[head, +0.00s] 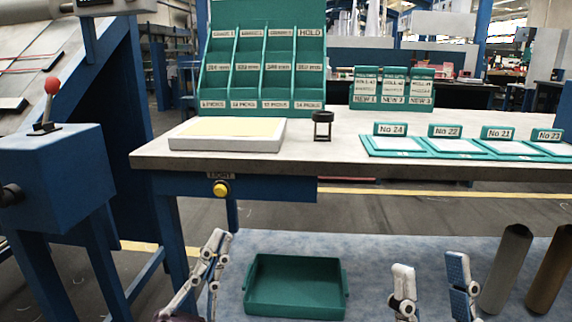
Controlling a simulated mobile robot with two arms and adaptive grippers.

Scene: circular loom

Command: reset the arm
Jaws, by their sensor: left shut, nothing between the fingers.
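My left gripper (219,241) is in the lower left of the head view, just left of the green tray. Its fingertips are together and hold nothing. My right gripper (430,266) is at the lower right, beyond the tray's right side. Its two fingers stand well apart with nothing visible between them. The lower parts of both grippers are cut off by the frame's bottom edge.
An empty green tray (296,311) lies on a blue mottled surface (390,250) between my grippers. Two cylinders, grey (505,268) and brown (551,268), stand right. A workbench (345,150) spans behind. A red-knobbed lever (50,98) tops a blue box (50,165) at left.

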